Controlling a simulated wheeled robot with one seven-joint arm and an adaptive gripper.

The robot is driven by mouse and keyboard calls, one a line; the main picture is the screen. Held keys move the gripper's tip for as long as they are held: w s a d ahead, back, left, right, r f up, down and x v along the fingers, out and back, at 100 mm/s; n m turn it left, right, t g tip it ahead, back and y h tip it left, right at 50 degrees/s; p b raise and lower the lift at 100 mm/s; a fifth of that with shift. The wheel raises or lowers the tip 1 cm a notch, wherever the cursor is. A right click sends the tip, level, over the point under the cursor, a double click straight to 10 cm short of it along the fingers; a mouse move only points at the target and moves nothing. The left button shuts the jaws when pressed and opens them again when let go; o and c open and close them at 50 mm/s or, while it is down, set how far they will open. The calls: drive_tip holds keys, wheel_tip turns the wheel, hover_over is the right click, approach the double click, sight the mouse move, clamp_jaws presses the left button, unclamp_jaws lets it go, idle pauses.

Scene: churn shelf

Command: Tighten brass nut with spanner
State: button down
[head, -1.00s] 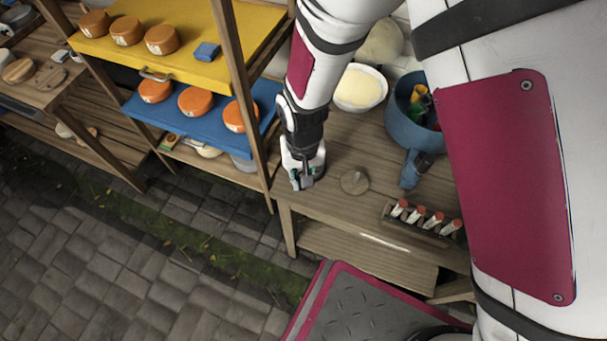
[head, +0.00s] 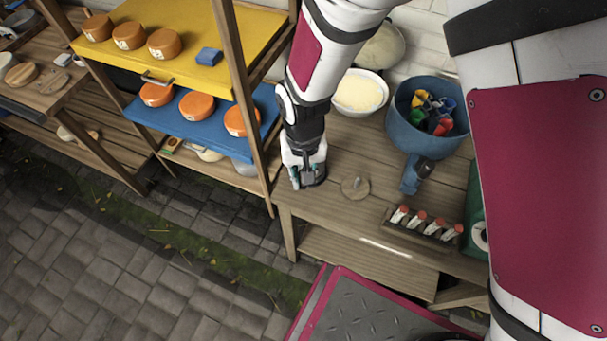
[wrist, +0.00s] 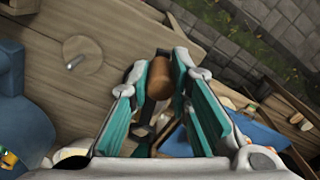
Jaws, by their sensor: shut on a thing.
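My gripper (head: 308,180) is at the left end of the wooden bench, beside the shelf post. In the wrist view its teal-padded fingers (wrist: 160,72) are closed on a brown-handled tool (wrist: 160,80). A dark part of this tool shows lower between the fingers. Whether it is the spanner I cannot tell, as its far end is hidden. A round wooden disc (head: 355,186) with a small upright piece lies on the bench just right of my gripper; it also shows in the wrist view (wrist: 88,56). I cannot make out a brass nut.
A rack (head: 402,229) of red-capped bottles stands at the bench's front. A blue pot (head: 401,128) with colourful items and a white bowl (head: 360,108) stand behind. The shelf with yellow (head: 190,72) and blue (head: 165,118) boards holding orange wheels is close on the left.

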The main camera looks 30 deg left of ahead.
drive_tip(key=shift+r, duration=1.45)
